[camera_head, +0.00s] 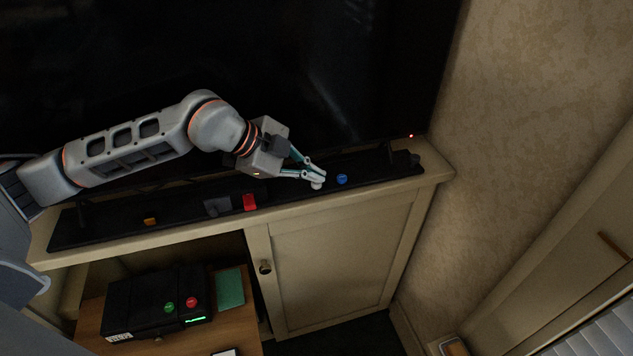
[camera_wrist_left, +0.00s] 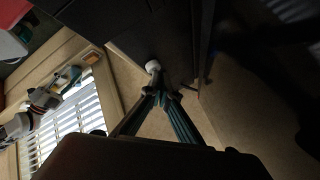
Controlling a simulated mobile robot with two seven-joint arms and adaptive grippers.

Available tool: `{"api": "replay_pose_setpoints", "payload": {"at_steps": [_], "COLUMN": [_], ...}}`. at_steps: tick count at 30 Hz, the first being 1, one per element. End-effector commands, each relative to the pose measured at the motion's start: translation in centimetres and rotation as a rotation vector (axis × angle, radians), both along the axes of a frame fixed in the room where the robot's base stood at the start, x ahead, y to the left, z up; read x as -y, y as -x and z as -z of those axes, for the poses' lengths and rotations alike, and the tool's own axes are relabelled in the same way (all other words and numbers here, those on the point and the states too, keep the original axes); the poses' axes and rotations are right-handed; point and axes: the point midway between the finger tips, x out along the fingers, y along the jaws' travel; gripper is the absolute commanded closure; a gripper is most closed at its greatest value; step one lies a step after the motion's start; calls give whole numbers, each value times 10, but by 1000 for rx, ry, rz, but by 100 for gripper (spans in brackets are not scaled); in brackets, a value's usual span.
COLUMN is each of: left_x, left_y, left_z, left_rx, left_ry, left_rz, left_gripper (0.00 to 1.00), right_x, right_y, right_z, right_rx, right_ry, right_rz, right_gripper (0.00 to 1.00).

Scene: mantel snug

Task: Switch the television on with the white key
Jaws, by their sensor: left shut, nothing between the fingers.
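The television (camera_head: 300,70) has a dark screen, with a small red light (camera_head: 411,135) at its lower right corner. A black strip (camera_head: 385,171) with coloured keys lies on the mantel below it. The white key (camera_head: 317,185) is at my left gripper's fingertips, mostly hidden by them in the head view. It also shows in the left wrist view as a white round knob (camera_wrist_left: 152,66). My left gripper (camera_head: 318,178) is shut and empty, with its tips at the white key; they look touching or very close.
A blue key (camera_head: 342,179) is just right of the white key. A red key (camera_head: 250,202), a grey block (camera_head: 217,206) and an orange key (camera_head: 150,221) lie to the left. A black box (camera_head: 130,308) with green and red buttons stands on the shelf below.

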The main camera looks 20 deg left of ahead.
Motion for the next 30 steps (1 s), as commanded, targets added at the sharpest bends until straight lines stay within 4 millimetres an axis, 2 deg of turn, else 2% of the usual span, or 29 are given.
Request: {"api": "replay_pose_setpoints", "payload": {"at_steps": [22, 30], "left_x": [0, 0], "left_y": [0, 0], "left_z": [6, -3], "left_rx": [-1, 1], "left_ry": [0, 0], "left_rz": [1, 0], "left_gripper": [100, 100], "right_x": [0, 0], "right_y": [3, 2], "right_z": [8, 2], "right_rx": [-9, -6], "right_ry": [1, 1], "right_rz": [1, 0], "right_gripper": [60, 60]}}
